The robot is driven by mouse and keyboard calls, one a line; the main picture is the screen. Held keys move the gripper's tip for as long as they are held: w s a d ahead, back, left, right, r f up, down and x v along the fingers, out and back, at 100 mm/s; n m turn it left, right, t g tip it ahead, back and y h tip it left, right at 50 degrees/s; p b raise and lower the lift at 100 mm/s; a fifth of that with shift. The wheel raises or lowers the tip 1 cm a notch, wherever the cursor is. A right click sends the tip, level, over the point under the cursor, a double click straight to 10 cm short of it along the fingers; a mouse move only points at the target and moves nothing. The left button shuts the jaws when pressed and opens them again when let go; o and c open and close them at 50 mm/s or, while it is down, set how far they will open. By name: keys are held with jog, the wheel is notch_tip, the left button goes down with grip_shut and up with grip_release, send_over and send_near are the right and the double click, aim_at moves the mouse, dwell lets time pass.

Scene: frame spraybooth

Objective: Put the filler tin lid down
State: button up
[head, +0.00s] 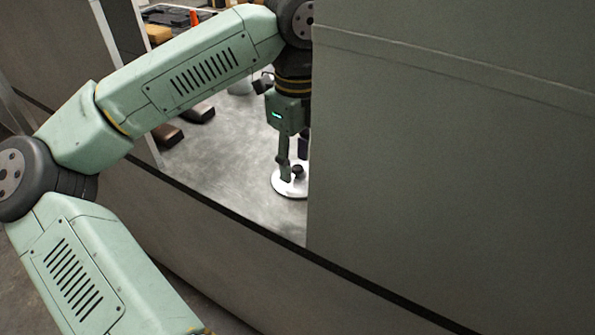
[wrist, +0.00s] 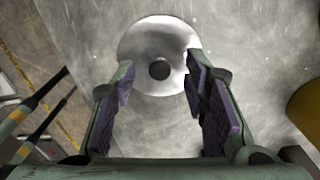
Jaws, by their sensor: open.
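The filler tin lid is a round, pale disc with a dark knob in its middle. In the wrist view the lid (wrist: 150,42) lies flat on the grey surface, just ahead of and between the fingertips. In the head view the lid (head: 285,190) shows under my gripper (head: 293,172), its right edge partly hidden by the grey panel. My gripper (wrist: 158,80) is open, its two purple-padded fingers apart with the knob between them. I see a gap between the knob and each finger pad in the wrist view.
A large grey panel (head: 450,150) blocks the right of the head view. Brown-black blocks (head: 198,113) lie further back. In the wrist view, tools with green handles (wrist: 40,90) lie at left and a yellowish round thing (wrist: 306,108) at right. Bare surface surrounds the lid.

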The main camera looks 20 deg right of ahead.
jog(key=shift+f, duration=0.6)
jog(key=shift+c, duration=0.6)
grip_shut()
